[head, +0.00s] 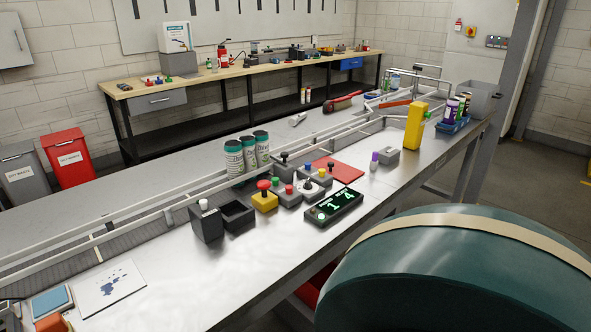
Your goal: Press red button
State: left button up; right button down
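A red mushroom button (264,185) sits on a yellow box (265,201) on the metal table. Just right of it, a small red button (289,189) tops a grey control box. I cannot tell from the picture which of these is the task's red button. Neither of my grippers is in view, and nothing touches the buttons.
A display (334,206) reading "1 4" lies right of the boxes. Green cans (234,158) stand behind them by the conveyor rail. A black open box (238,217) is to the left. A large teal rounded form (450,275) hides the lower right.

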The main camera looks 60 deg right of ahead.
aim_at(289, 188)
jog(key=k+l, duration=0.1)
jog(key=l, duration=0.45)
jog(key=k+l, duration=0.1)
jog(key=l, duration=0.4)
jog(key=k+l, duration=0.1)
jog(key=l, duration=0.45)
jog(key=k+l, duration=0.1)
jog(key=l, duration=0.4)
jog(key=u, duration=0.05)
